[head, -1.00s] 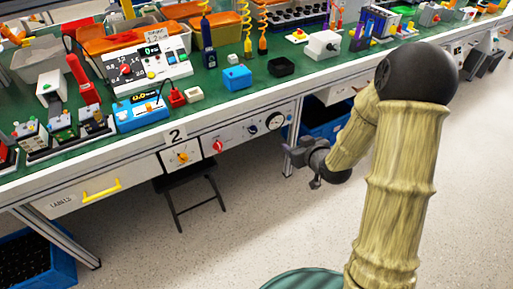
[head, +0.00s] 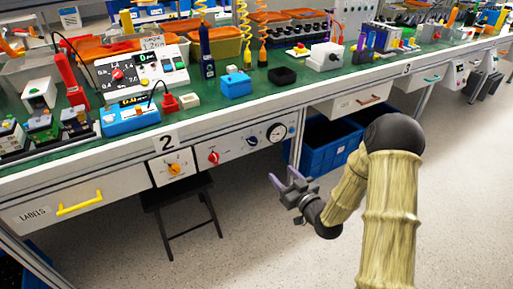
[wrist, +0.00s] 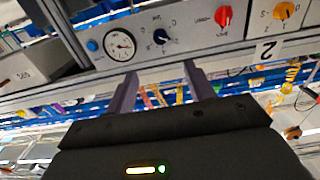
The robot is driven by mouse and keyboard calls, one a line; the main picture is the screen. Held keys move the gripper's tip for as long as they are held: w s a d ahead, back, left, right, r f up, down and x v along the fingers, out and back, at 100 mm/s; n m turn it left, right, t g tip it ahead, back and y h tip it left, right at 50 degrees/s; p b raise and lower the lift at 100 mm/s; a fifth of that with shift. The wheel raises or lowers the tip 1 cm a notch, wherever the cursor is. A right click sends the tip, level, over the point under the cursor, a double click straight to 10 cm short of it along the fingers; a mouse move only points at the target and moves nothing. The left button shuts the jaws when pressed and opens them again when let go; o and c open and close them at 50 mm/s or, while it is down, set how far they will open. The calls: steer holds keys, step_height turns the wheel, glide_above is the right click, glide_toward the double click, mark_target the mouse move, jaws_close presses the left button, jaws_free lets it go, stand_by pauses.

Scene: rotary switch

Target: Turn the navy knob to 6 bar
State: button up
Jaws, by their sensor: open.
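The navy knob (head: 252,141) sits on the grey front panel under the bench edge, between a red knob and a round white gauge. It also shows in the wrist view (wrist: 161,37), where the picture is upside down; the marks around it are too small to read. My gripper (head: 282,182) is open and empty, below and to the right of the knob in the head view, apart from the panel. In the wrist view the two fingers (wrist: 157,76) point at the panel, with the knob beyond and between them.
The gauge (head: 276,132) and a blue button (head: 291,131) are right of the knob. The red knob (head: 213,157) and an orange knob (head: 174,169) are to its left. A blue bin (head: 325,146) stands under the bench. A black stool (head: 185,205) stands below the panel.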

mark_target(254, 143)
steer(key=b+x, duration=0.3)
steer(key=x, duration=1.4)
steer(key=shift+w+a+b, duration=0.15)
steer(key=shift+b, duration=0.2)
steer(key=c, duration=1)
